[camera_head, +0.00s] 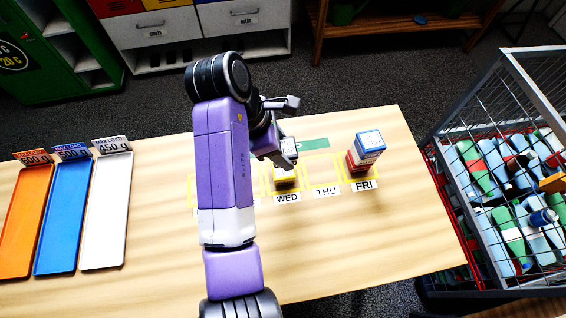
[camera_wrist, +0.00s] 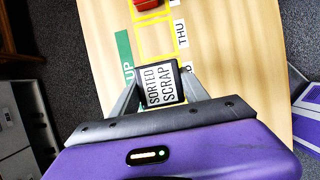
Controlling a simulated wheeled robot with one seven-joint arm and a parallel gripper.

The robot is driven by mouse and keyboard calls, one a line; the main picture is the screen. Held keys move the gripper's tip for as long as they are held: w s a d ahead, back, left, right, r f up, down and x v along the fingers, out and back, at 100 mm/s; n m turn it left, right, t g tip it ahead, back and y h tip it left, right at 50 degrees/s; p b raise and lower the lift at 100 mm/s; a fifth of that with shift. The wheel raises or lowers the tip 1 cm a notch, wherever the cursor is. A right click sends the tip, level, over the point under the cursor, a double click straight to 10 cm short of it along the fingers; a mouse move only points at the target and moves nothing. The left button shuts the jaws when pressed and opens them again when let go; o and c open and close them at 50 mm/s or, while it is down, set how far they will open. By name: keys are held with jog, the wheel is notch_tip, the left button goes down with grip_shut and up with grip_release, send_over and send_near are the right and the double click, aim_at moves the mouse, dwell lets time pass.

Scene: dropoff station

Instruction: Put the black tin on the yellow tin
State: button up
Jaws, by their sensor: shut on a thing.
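My gripper (camera_head: 277,156) is shut on the black tin (camera_wrist: 161,86), with one finger on each side of it. The tin's white label, reading SORTED SCRAP, faces the wrist camera. In the head view the black tin (camera_head: 289,150) shows beside my fingers, just above the yellow tin (camera_head: 285,183). The yellow tin stands in the WED square on the table. I cannot tell whether the two tins touch. In the wrist view the yellow tin is hidden beneath the black tin and my gripper.
The THU square (camera_head: 321,170) is empty. Orange, blue and white trays (camera_head: 108,210) lie at the left of the table (camera_head: 360,240). A wire cage (camera_head: 500,110) of containers stands at the right.

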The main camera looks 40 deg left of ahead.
aim_at(282, 170)
jog(key=shift+f, duration=3.2)
jog(key=o, duration=1.5)
jog(key=shift+f, duration=0.1)
jog(key=v, duration=1.2)
jog(key=shift+p, duration=0.3)
